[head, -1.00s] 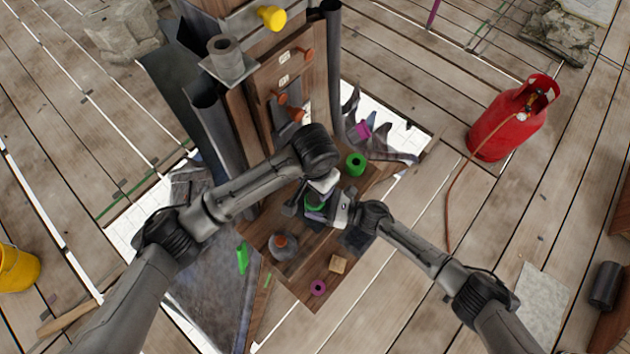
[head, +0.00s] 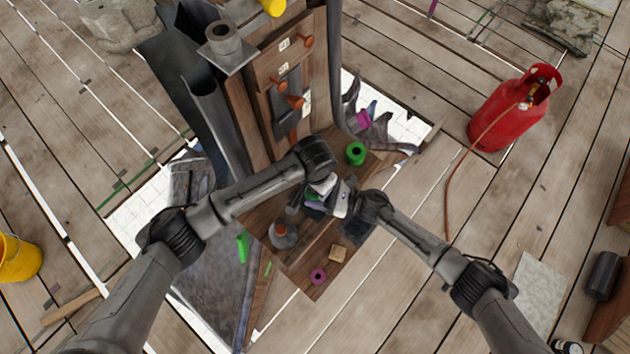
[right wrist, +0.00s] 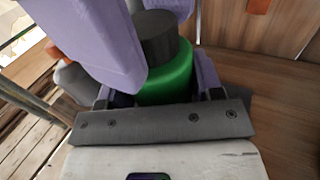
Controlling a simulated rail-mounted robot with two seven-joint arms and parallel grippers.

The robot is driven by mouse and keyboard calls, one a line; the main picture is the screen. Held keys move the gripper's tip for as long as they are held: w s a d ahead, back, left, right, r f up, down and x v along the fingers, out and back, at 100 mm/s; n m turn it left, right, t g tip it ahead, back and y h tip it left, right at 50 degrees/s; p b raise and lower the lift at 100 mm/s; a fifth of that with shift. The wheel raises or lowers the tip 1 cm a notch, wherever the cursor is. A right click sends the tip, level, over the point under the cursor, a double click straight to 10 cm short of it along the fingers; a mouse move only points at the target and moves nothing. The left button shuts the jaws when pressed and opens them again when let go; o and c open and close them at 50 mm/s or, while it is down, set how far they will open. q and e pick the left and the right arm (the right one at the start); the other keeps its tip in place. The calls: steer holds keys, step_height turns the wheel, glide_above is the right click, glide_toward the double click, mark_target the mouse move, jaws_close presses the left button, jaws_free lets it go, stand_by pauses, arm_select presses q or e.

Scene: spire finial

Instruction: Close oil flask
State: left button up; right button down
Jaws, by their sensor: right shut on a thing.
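A green flask with a dark grey cap shows in the right wrist view (right wrist: 165,78); the cap (right wrist: 158,38) sits on its top, and I cannot tell how tight it is. My right gripper (right wrist: 160,92) is shut on the green body, with purple finger pads at both sides. In the head view the flask (head: 313,196) is mostly hidden between both grippers. My left gripper (head: 322,187) is right beside it, its fingers largely hidden. A large purple finger, apparently the left one's, crosses in front at the upper left of the wrist view, close to the cap.
On the wooden platform are a grey round flask with an orange top (head: 283,236), a green ring-like piece (head: 355,153), a magenta ring (head: 318,276) and a small wooden block (head: 338,253). A wooden cabinet post (head: 290,90) stands behind. A red gas cylinder (head: 505,115) stands right.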

arm_select(q)
steer(key=c, duration=0.9)
steer(key=o, duration=1.1)
steer(key=shift+c, duration=0.2)
step_height(320, 180, up, 12)
arm_select(e)
steer(key=shift+c, duration=0.9)
jaws_free()
